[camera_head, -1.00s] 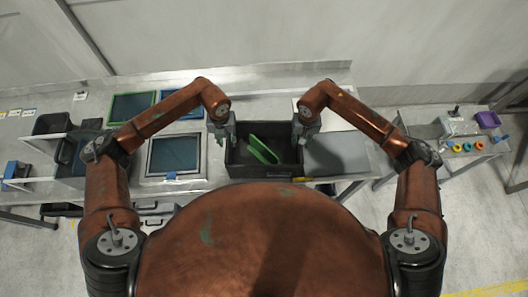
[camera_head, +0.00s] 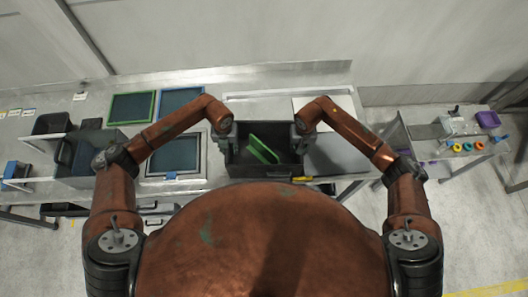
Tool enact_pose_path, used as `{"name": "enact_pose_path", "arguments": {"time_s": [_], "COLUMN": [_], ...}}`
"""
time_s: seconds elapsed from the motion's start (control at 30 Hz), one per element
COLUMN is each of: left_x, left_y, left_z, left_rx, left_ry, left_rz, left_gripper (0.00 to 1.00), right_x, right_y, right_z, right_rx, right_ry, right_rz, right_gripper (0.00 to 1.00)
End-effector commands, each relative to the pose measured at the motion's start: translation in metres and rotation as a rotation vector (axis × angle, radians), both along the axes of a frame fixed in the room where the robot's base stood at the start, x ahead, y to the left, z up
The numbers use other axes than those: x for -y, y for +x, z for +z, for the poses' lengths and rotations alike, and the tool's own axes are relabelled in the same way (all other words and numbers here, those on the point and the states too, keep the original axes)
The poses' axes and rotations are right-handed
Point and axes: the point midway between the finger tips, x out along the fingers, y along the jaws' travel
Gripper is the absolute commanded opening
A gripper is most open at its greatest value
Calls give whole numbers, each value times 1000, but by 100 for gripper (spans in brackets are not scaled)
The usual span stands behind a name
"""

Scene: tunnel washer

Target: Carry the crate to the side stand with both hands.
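The dark crate (camera_head: 264,172) sits on the bench in the middle of the head view, with a green frame-like item (camera_head: 262,149) tilted inside it. My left gripper (camera_head: 226,146) is at the crate's left wall, and my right gripper (camera_head: 300,146) is at its right wall. Both are down at rim height. Their fingertips are small and dark against the walls, so I cannot tell whether they are closed on the rim. A stand (camera_head: 440,160) at the right, apart from the bench, looks like the side stand.
A grey panel (camera_head: 338,160) lies right of the crate. A framed screen-like panel (camera_head: 174,156) and green- and blue-edged panels (camera_head: 132,106) lie to the left. Coloured rings (camera_head: 457,148) and a purple bin (camera_head: 488,119) occupy the stand's right part.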

Motion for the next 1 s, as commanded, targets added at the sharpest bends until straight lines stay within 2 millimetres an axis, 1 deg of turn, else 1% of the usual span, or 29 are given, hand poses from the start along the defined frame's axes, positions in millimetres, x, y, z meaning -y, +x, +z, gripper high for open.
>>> {"name": "enact_pose_path", "arguments": {"time_s": [0.03,0.3,0.4,1.0], "left_x": [0,0,0,0], "left_y": [0,0,0,0], "left_z": [0,0,0,0], "left_rx": [0,0,0,0], "left_ry": [0,0,0,0], "left_rz": [0,0,1,1], "left_gripper": [24,5,0,0], "right_x": [0,0,0,1], "right_y": [0,0,0,0], "right_z": [0,0,0,0], "right_rx": [0,0,0,0], "right_ry": [0,0,0,-1], "right_rz": [0,0,0,-1], "right_gripper": [24,5,0,0]}}
